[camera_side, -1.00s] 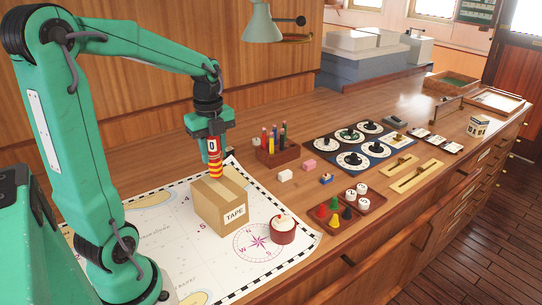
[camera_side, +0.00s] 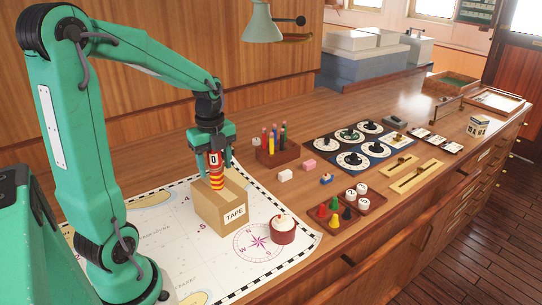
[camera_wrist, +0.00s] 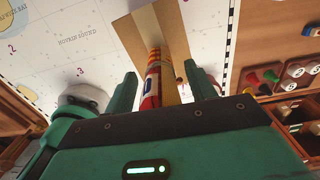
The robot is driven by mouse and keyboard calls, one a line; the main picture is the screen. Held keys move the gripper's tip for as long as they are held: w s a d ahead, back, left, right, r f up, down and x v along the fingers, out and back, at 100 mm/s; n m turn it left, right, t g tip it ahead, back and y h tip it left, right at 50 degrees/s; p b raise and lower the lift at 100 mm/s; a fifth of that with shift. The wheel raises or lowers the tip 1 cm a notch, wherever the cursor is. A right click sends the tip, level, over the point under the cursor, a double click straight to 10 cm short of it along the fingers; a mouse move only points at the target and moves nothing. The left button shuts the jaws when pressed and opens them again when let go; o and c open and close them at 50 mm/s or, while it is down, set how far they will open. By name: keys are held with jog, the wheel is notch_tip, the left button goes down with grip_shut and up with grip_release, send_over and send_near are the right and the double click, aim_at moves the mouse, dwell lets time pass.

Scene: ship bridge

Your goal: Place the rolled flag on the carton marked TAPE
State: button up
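The rolled flag (camera_side: 216,174), red and yellow striped with a white "0" label, stands upright on top of the brown carton marked TAPE (camera_side: 213,212). The carton sits on the chart. My gripper (camera_side: 216,158) is open, with its fingers on either side of the flag's upper part. In the wrist view the flag (camera_wrist: 153,80) stands between my two fingers (camera_wrist: 163,88), with gaps visible on both sides. The carton's top (camera_wrist: 174,40) shows beyond it. The flag's near end is partly hidden by the gripper body.
A pen holder (camera_side: 277,152), small blocks and a tray of coloured pawns (camera_side: 340,212) lie farther right. Bare desk shows behind the carton.

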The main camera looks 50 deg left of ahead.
jog(key=shift+r, duration=0.1)
notch_tip(320, 180, up, 12)
jog(key=shift+r, duration=0.1)
dwell(0.8)
jog(key=shift+d, duration=0.1)
dwell(0.5)
jog(key=s+d+f+n+t, duration=0.1)
jog(key=s+d+n+t, duration=0.1)
jog(key=d+n, duration=0.5)
jog(key=s+d+f+n+t, duration=0.2)
jog(key=s+d+n+t, duration=0.1)
jog(key=d+n, duration=0.5)
jog(key=s+n, duration=0.1)
jog(key=n, duration=0.2)
jog(key=shift+s+d+f+t, duration=0.15)
jog(key=shift+s+f+t, duration=0.1)
jog(key=shift+s+t, duration=0.05)
